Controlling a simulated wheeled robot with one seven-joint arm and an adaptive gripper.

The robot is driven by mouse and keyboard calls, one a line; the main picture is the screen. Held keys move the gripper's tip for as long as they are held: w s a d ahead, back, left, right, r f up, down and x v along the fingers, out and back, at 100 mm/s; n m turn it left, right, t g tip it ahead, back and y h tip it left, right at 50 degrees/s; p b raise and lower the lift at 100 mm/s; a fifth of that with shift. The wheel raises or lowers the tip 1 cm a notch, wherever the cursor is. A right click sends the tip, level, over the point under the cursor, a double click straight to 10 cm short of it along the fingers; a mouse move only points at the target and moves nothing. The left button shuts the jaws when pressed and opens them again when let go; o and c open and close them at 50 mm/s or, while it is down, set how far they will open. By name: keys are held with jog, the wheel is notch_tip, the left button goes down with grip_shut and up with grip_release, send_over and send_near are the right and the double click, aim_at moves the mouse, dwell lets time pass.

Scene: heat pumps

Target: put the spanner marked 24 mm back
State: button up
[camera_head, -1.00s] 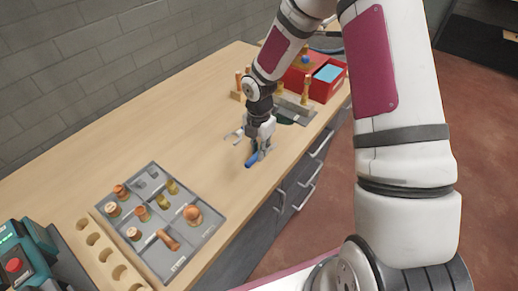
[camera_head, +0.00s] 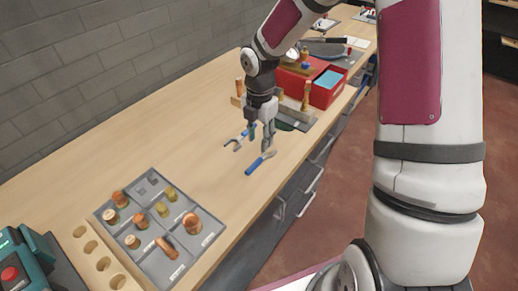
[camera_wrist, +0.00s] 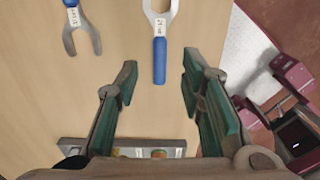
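Two open-ended spanners with blue handles lie on the wooden bench. One spanner (camera_head: 261,163) lies nearest the bench's front edge; its handle also shows at the centre of the wrist view (camera_wrist: 160,62). The other spanner (camera_head: 236,143) lies further back; its jaw shows at the upper left of the wrist view (camera_wrist: 80,36). Both have white labels, but I cannot read the sizes surely. My gripper (camera_head: 260,143) is above the bench beside them, pointing down. In the wrist view its fingers (camera_wrist: 160,68) are wide apart and empty, with the centre handle ahead between them.
A grey compartment tray (camera_head: 204,244) with copper and brass fittings lies at front left, beside a wooden block with holes (camera_head: 92,245). A red box (camera_head: 338,91) stands behind my gripper. A grey strip (camera_wrist: 120,148) crosses low in the wrist view. Bare bench lies left of the spanners.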

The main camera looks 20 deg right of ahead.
jog(key=s+d+r+m+t+h, duration=0.1)
jog(key=s+r+m, duration=0.45)
jog(key=r, duration=0.45)
jog(key=s+d+r+m+t+h, duration=0.1)
jog(key=s+r+m, duration=0.45)
jog(key=r, duration=0.35)
jog(key=s+a+r+m+t+y, duration=0.1)
jog(key=s+r+m+t+y, duration=0.1)
jog(key=s+r+m, duration=0.5)
jog(key=s+m+t, duration=0.1)
jog(key=s+m, duration=0.5)
jog(key=shift+a+m+t, duration=0.3)
jog(key=shift+a+m, duration=0.05)
jog(key=shift+m, duration=0.05)
